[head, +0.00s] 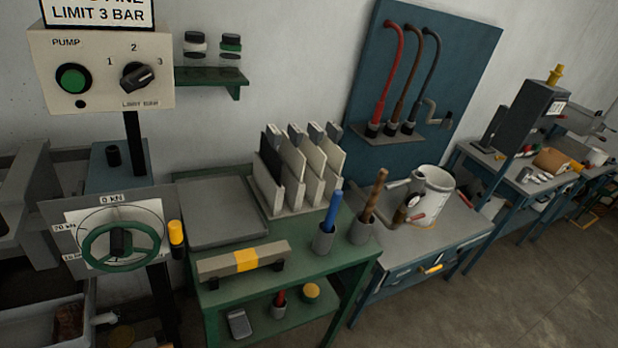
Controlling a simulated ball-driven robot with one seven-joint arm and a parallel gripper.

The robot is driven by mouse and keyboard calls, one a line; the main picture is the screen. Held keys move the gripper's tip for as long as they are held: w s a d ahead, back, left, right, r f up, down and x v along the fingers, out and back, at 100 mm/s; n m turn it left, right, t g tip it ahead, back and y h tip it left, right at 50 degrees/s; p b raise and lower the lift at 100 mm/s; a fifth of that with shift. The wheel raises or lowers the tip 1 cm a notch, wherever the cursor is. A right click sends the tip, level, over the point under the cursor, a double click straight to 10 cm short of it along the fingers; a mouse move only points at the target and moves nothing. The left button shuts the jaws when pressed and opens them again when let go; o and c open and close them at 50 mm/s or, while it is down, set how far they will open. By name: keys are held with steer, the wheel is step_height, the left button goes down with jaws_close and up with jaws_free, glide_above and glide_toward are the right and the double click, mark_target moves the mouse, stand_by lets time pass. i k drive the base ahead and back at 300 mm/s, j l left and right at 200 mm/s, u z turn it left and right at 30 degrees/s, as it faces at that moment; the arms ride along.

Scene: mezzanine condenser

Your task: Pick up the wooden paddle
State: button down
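A brown, wood-coloured stick (374,196) stands tilted to the right in a grey cup (362,232). It looks like the wooden paddle, but its lower end is hidden in the cup, so I cannot tell its full shape. The cup is near the right end of the green table (335,262). A second grey cup (323,240) just left of it holds a blue-handled tool (334,208). My gripper does not show in the head view.
A rack of upright plates (300,180) stands behind the cups. A yellow-banded bar (243,261) lies at the table's front left. A white bucket (436,190) stands on the blue bench to the right. A handwheel (122,246) is at left. Floor at lower right is clear.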

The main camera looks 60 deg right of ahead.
mark_target(382, 174)
steer(key=z, duration=1.85)
steer(key=i+l, duration=0.2)
steer(key=i, duration=0.25)
steer(key=i+l, duration=0.2)
steer(key=i, duration=0.25)
steer(key=i+l, duration=0.2)
steer(key=i, duration=0.2)
steer(key=i+l, duration=0.2)
steer(key=i, duration=0.25)
steer(key=i+l, duration=0.2)
steer(key=i, duration=0.25)
steer(key=z, duration=0.05)
